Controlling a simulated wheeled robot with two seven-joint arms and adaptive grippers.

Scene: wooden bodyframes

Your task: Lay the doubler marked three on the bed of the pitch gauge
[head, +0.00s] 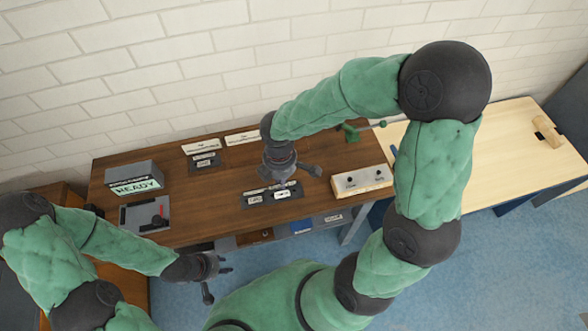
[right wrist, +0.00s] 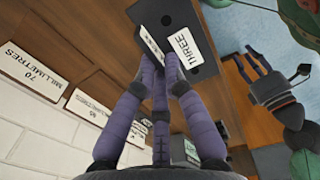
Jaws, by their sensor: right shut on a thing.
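The doubler marked three is a dark plate with a white THREE label (right wrist: 186,48) in the right wrist view. My right gripper (right wrist: 160,70) is shut on its edge. In the head view my right gripper (head: 284,178) is over the dark plates with white labels (head: 268,201) near the table's front edge; I cannot tell whether the doubler is clear of the table. My left gripper (head: 216,281) is open and empty in front of the table.
A grey box reading READY (head: 135,179) stands behind the grey device. White cards (head: 201,146) and another dark labelled plate (head: 205,161) are at the back. A pale box with knobs (head: 361,182) is at the right. The brown tabletop (head: 218,210) is clear between device and plates.

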